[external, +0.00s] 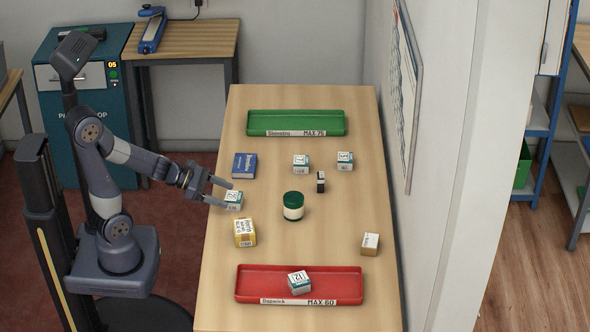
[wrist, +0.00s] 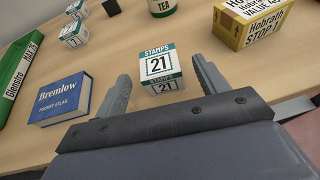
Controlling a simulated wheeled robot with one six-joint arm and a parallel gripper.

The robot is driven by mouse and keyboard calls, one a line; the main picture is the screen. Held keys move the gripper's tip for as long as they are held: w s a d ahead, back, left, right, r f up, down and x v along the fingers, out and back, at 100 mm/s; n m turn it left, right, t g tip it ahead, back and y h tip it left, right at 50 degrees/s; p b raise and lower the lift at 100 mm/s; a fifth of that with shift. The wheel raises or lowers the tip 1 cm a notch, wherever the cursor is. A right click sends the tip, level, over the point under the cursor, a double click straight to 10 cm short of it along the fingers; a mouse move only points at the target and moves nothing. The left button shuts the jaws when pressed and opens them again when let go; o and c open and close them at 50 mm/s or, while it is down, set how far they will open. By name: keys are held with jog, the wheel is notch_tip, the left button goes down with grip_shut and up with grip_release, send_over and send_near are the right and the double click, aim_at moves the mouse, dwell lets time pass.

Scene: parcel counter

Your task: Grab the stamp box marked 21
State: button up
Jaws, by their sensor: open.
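The stamp box marked 21 (wrist: 160,64) is a small white and teal box standing on the counter, its "STAMPS 21" faces turned toward the wrist camera. In the external view the same box (external: 234,199) sits near the counter's left edge. My gripper (wrist: 165,88) is open, with one finger to the left and one to the right of the box. The box is a little ahead, between the lines of the fingers. In the external view my gripper (external: 219,193) reaches in from the left, its fingertips close to the box. I cannot tell whether they touch it.
A blue Bremlow book (wrist: 60,97) lies left of my gripper, and a yellow Hobrath box (wrist: 250,20) stands to the right. A green-lidded tea jar (external: 293,205) stands beyond. A green tray (external: 340,122) is at the back, a red tray (external: 350,284) at the front.

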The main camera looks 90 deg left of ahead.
aim_at(242, 201)
jog(key=shift+b+x, duration=0.45)
jog(key=shift+x, duration=2.5)
jog(key=c, duration=1.1)
